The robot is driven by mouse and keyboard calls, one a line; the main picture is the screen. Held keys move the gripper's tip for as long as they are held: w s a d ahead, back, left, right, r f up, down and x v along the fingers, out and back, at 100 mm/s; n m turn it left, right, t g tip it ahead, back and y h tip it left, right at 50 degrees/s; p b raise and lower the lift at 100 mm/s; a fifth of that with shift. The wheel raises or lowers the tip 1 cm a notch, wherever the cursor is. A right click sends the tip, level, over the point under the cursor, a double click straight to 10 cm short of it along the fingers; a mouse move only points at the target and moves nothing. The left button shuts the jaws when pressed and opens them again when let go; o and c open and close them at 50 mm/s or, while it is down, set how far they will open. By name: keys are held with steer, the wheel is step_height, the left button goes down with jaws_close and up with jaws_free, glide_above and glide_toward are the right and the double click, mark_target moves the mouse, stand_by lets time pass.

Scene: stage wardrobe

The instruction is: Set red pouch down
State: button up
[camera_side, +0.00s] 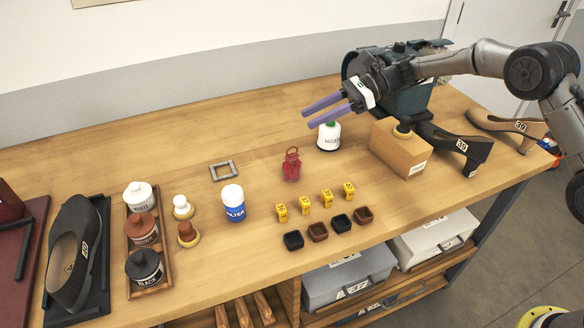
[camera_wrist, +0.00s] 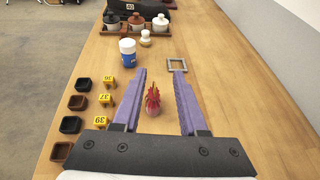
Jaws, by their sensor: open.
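The small red pouch (camera_side: 291,165), tied at its neck, stands upright on the bare wooden table (camera_side: 130,170) near the middle. In the wrist view the red pouch (camera_wrist: 153,102) shows between and below the fingers, nothing gripping it. My gripper (camera_side: 308,117) is open and empty, with two purple fingers, raised above the table behind and to the right of the pouch in the side view. In the wrist view my gripper (camera_wrist: 162,75) has its fingers spread wide. A grey square frame (camera_side: 222,170) lies flat on the table, left of the pouch.
In front are several yellow number tags (camera_side: 304,206) and small dark trays (camera_side: 317,232). A blue-and-white filter can (camera_side: 233,204) stands front left. A cardboard-brown box (camera_side: 400,150) and shoes are at right. Table is clear behind the pouch.

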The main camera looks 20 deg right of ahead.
mark_target(292, 163)
steer(key=shift+m, duration=0.3)
steer(key=shift+w+a+f, duration=0.1)
steer(key=shift+a+f, duration=1.05)
steer(key=shift+f, duration=0.2)
steer(key=shift+a+f, duration=1.15)
steer(key=shift+f, duration=0.25)
steer(key=shift+w+a+f, duration=0.1)
steer(key=shift+a+f, duration=1.05)
steer(key=shift+f, duration=0.2)
steer(key=shift+s, duration=0.1)
jaws_close()
